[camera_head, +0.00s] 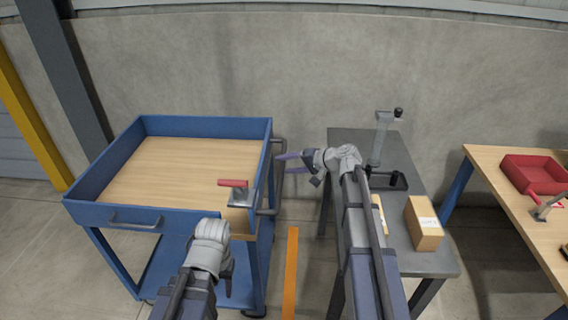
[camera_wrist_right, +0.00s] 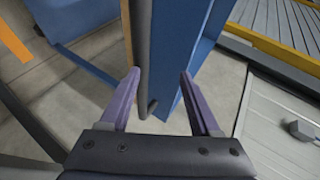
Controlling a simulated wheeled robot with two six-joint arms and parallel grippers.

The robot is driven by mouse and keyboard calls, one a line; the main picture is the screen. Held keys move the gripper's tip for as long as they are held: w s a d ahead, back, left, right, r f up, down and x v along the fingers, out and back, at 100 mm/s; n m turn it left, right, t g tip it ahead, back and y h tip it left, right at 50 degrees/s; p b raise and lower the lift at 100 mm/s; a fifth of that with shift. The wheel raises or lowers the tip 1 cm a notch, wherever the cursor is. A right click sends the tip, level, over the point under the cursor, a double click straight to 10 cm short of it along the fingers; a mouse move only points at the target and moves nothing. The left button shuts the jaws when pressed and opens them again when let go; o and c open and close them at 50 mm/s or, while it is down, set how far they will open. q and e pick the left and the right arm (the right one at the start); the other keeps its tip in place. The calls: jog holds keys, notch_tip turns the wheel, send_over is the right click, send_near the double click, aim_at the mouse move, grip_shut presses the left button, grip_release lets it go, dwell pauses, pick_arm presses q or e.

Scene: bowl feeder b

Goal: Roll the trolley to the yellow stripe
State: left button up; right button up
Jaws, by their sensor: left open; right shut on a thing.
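The blue trolley (camera_head: 172,219) with a wooden top stands at left in the head view. The yellow-orange stripe (camera_head: 291,270) lies on the floor just right of the trolley, with a narrow strip of bare floor between them. My right gripper (camera_head: 287,162) is at the trolley's right side, shut on its dark push handle (camera_head: 280,142). In the right wrist view the handle bar (camera_wrist_right: 142,45) runs between the purple fingers, beside a blue panel. My left gripper (camera_head: 229,283) is open and empty, low in front of the trolley; its fingers are partly hidden.
A red-handled clamp (camera_head: 238,190) sits on the trolley's right edge. A dark grey table (camera_head: 380,150) with a press and a cardboard box (camera_head: 423,223) stands right of the stripe. A wooden bench (camera_head: 487,157) with a red bin (camera_head: 535,172) is farther right. A wall closes the back.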

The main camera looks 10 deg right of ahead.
aim_at(281, 172)
jog(key=shift+s+d+r+p, duration=0.2)
jog(key=shift+s+d+r, duration=0.05)
jog(key=shift+s+d, duration=0.75)
jog(key=shift+s+d+r+p, duration=0.2)
jog(key=shift+s+d, duration=0.65)
jog(key=shift+d, duration=0.25)
jog(key=s+a+f+m+t+h+b, duration=0.1)
jog(key=a+f+m+t+b, duration=0.3)
jog(key=b, duration=0.7)
jog(key=w, duration=0.2)
jog(key=w+a+f+t+b, duration=0.1)
jog(key=w, duration=0.1)
jog(key=w+a+m+t+h, duration=0.1)
jog(key=w, duration=0.1)
jog(key=shift+w+a+f, duration=0.15)
jog(key=shift+w+f, duration=0.05)
jog(key=shift+w, duration=0.15)
grip_shut()
